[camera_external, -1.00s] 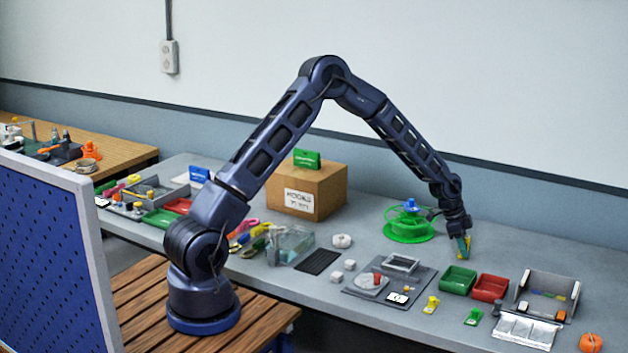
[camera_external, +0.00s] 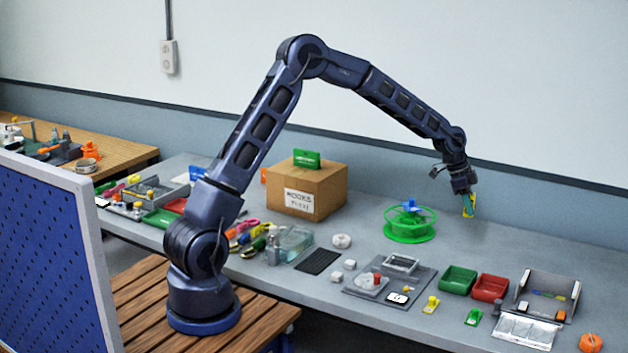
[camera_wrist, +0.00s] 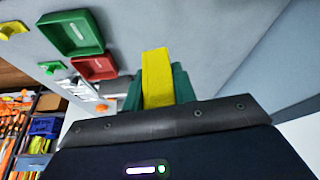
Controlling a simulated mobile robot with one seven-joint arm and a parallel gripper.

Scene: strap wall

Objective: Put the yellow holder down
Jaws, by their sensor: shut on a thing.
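My gripper (camera_external: 467,197) is at the far right of the arm, over the back part of the grey bench, to the right of the green reel. It is shut on a yellow holder (camera_external: 470,206), held clear above the bench top. In the wrist view the yellow holder (camera_wrist: 157,77) stands out between the green fingers of my gripper (camera_wrist: 158,88). Its far end is free, and its lower part is hidden by the gripper body. Another small yellow piece (camera_external: 431,305) lies at the bench's front.
The green reel (camera_external: 410,235) stands left of my gripper. Green (camera_external: 458,280) and red (camera_external: 490,288) trays, an open-topped grey box (camera_external: 548,292) and a small green piece (camera_external: 473,316) are toward the front. The bench below and right of my gripper is clear.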

